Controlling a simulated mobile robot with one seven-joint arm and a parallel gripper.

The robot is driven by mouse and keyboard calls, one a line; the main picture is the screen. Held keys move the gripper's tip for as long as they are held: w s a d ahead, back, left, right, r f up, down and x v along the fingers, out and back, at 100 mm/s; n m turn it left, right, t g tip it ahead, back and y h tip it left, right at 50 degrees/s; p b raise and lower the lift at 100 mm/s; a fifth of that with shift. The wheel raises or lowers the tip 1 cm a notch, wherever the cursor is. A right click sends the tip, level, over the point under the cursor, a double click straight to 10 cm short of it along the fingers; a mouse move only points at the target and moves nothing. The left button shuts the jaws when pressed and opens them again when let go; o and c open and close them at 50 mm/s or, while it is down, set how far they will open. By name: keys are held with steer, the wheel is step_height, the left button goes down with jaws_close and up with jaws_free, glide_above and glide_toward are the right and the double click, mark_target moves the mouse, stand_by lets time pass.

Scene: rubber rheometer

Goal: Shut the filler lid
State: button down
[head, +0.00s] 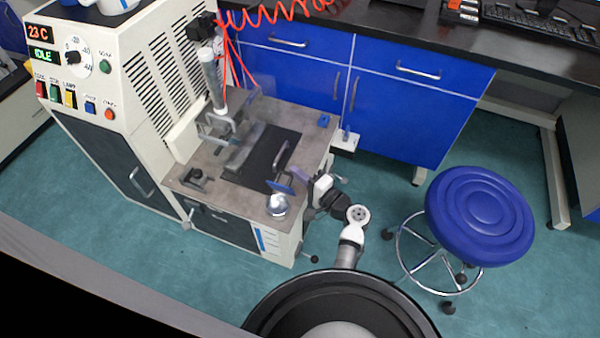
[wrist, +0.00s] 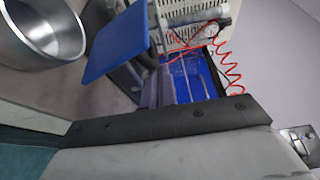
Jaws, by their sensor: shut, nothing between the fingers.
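A blue square plate, which looks like the filler lid (head: 284,187), stands tilted up at the front right corner of the machine's grey top plate. It also shows large in the wrist view (wrist: 116,43), raised at a slant beside a shiny metal bowl (head: 277,205). The bowl is at the left in the wrist view (wrist: 48,28), uncovered. My gripper (head: 303,177) is shut and empty, right beside the raised plate on its right side. Whether they touch cannot be told. The plate's hinge is not clear.
The rheometer (head: 95,75) stands at left with a handled dark panel (head: 262,158) on its top plate (head: 320,148). Red coiled hose (head: 270,14) hangs behind. Blue cabinets (head: 400,115) stand at the back, a blue stool (head: 480,220) at right.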

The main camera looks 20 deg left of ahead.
steer(key=s, duration=0.4)
steer(key=shift+r, duration=0.35)
steer(key=shift+s+a+f+b, duration=0.1)
steer(key=shift+s+f+b, duration=0.15)
steer(key=shift+s, duration=0.45)
steer(key=shift+s+f+b, duration=0.2)
steer(key=shift+s+f, duration=0.1)
steer(key=shift+s, duration=0.35)
steer(key=shift+s+a+f+b, duration=0.1)
steer(key=shift+s+f+b, duration=0.15)
steer(key=shift+s, duration=0.45)
